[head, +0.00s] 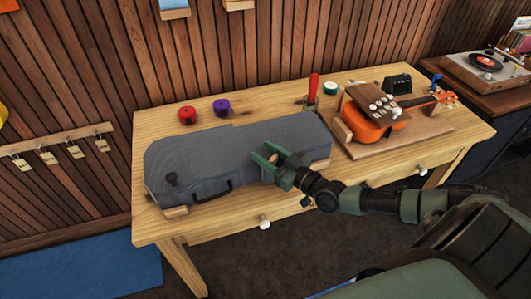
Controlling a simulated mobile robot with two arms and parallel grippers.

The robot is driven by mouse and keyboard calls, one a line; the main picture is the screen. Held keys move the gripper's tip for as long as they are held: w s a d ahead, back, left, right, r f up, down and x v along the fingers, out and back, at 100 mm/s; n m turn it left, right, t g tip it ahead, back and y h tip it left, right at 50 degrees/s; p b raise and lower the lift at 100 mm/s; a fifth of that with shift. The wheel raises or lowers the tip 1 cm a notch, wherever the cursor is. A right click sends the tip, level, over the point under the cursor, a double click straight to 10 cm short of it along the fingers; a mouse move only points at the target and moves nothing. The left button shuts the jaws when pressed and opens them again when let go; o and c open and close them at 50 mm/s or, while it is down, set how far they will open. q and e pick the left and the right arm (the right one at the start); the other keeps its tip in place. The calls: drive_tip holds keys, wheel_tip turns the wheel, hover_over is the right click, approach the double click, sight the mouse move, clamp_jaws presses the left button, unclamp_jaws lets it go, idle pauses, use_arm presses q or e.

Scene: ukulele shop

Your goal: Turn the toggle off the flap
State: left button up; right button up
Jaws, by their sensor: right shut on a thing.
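A grey case (222,150) lies closed along the table, on low wooden supports. A dark handle (215,191) is on its front side, and a small black fitting (171,179) stands at its left end. My right gripper (268,159) reaches in from the right, over the front part of the case. Its green fingers are shut on a small tan piece, which looks like the toggle (275,157). The fingers hide most of the toggle and any flap under it, so I cannot tell how it is turned. My left gripper is not in view.
The wooden table (300,212) also holds a red roll (187,115), a purple roll (221,106), a red-handled tool (314,88), a green-and-white roll (330,88) and an orange ukulele (372,122) on a board. The table's left back corner is clear.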

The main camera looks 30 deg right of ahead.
sight(276, 160)
idle(0.4)
drive_tip(key=o, duration=1.4)
drive_tip(key=shift+c, duration=0.2)
drive_tip(key=shift+v, duration=3.9)
